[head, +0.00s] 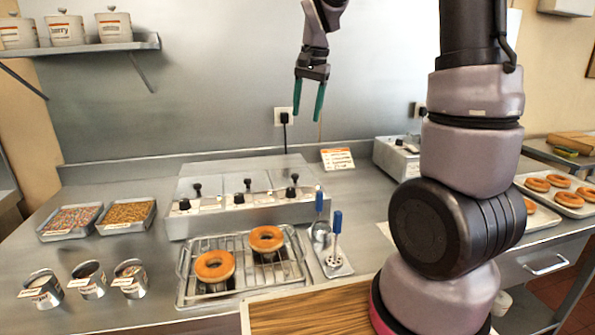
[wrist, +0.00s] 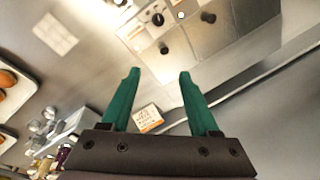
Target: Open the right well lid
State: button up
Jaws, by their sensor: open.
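The steel well unit (head: 250,211) stands on the counter, with several black knobs on its top and front. The right well lid (head: 293,178) has an upright black knob and seems to lie shut at the unit's right end. My gripper (head: 307,105) hangs open and empty, green fingers pointing down, well above and behind the unit near the steel back wall. In the wrist view my open gripper (wrist: 158,74) has nothing between its fingers. The well unit (wrist: 205,45) shows beyond the fingertips there. I cannot tell which knob is the right lid's in that view.
A wire rack (head: 245,272) with two doughnuts stands in front of the unit. Blue-handled tools (head: 337,222) stand at its right. A small sign (head: 337,159) and a grey box (head: 392,153) stand behind right. Trays of toppings (head: 126,217) lie left.

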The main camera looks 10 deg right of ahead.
jog(key=w+f, duration=0.2)
jog(key=f, duration=0.5)
jog(key=w+a+f+g, duration=0.1)
jog(key=w+f, duration=0.1)
jog(key=f, duration=0.5)
jog(key=w+f+m+g+h, duration=0.1)
jog(key=w+f, duration=0.2)
jog(key=f, duration=0.3)
jog(key=shift+a+f, duration=0.3)
jog(key=shift+f, duration=0.1)
grip_shut()
dwell(0.5)
